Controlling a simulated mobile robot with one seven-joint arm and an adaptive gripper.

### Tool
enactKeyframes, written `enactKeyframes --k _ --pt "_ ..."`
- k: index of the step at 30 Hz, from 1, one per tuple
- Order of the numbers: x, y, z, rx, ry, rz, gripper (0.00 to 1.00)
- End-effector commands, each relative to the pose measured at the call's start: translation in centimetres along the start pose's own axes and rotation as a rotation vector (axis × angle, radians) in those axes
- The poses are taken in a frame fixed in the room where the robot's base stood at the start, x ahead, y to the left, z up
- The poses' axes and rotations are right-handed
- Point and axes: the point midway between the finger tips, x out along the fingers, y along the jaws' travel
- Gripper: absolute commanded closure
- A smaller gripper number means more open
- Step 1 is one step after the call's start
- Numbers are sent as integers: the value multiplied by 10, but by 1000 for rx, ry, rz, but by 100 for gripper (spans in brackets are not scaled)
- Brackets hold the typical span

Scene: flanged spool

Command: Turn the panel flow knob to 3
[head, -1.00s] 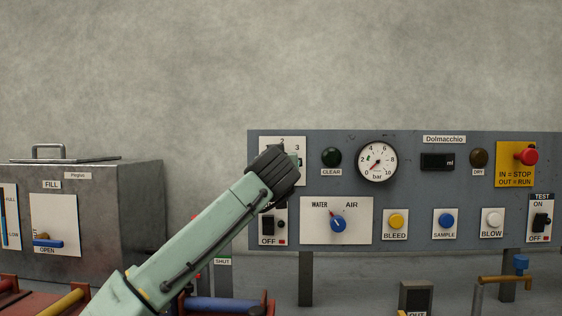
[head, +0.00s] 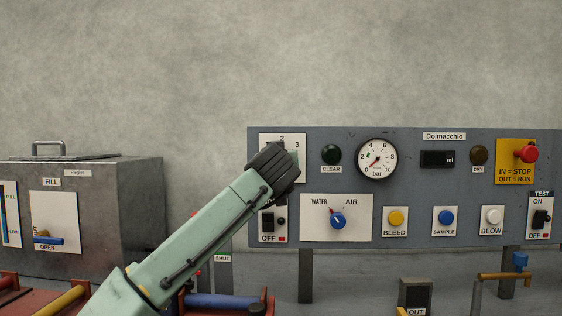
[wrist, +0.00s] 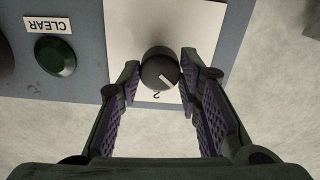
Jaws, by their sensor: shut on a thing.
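The flow knob (wrist: 160,70) is a round dark knob with a white line on its face, on a white plate (wrist: 120,25). In the wrist view, which is turned over, a 2 shows just below the knob. My gripper (wrist: 160,76) is shut on the knob, one finger on each side. In the head view my gripper (head: 287,163) hides the knob, and the plate's 2 and 3 (head: 297,145) show above it.
A green CLEAR lamp (head: 331,154) sits right of the plate, then a bar gauge (head: 376,159). A WATER/AIR selector (head: 338,221) and a black switch (head: 268,221) are below. A grey box (head: 110,210) stands to the left. Space above the panel is free.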

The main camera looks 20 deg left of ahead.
Motion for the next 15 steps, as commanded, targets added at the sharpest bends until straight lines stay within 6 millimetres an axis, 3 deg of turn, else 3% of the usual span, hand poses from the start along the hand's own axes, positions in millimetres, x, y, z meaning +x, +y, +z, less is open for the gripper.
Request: enactKeyframes --k 15 --pt "1 2 1 138 -4 6 96"
